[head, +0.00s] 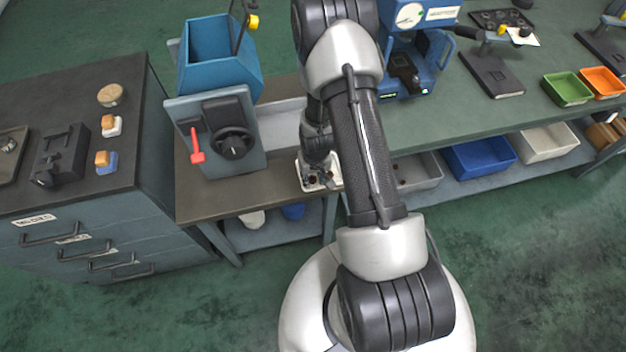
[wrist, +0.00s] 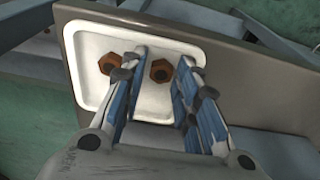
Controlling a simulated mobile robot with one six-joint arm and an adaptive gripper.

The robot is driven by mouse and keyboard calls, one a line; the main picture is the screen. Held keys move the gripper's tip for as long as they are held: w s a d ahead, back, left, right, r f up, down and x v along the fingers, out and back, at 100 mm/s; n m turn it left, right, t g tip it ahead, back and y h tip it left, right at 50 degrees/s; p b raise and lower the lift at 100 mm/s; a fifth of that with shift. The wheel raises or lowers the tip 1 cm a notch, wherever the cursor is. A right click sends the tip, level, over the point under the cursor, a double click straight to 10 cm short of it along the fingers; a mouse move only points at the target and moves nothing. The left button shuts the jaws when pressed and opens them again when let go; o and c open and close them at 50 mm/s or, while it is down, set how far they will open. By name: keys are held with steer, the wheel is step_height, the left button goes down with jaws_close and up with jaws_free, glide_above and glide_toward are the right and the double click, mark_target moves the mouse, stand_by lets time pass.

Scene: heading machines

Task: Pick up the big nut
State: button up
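Two orange-brown nuts with dark holes lie in a white tray (wrist: 84,40) in the wrist view. One nut (wrist: 160,70) shows between the fingers of my gripper (wrist: 156,74), and the other nut (wrist: 108,63) is at the left, partly behind the left finger. They look close in size, so I cannot tell which is the big nut. My gripper is open, with blue-padded fingers on either side of the right-hand nut. Whether a finger touches it is unclear. In the head view, my arm partly hides the tray (head: 304,173) on the bench.
A blue hopper machine (head: 218,75) with a black handwheel stands left of the tray. A blue press (head: 405,80) stands behind at the right. Bins, including a blue one (head: 480,158), sit on the shelf below. A dark drawer cabinet (head: 75,200) stands at the left.

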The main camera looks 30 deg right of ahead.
mark_target(313, 180)
steer(key=shift+c, duration=0.4)
steer(key=c, duration=0.6)
steer(key=shift+r, duration=0.2)
step_height(313, 180, up, 20)
steer(key=p, duration=1.7)
steer(key=shift+f, duration=0.15)
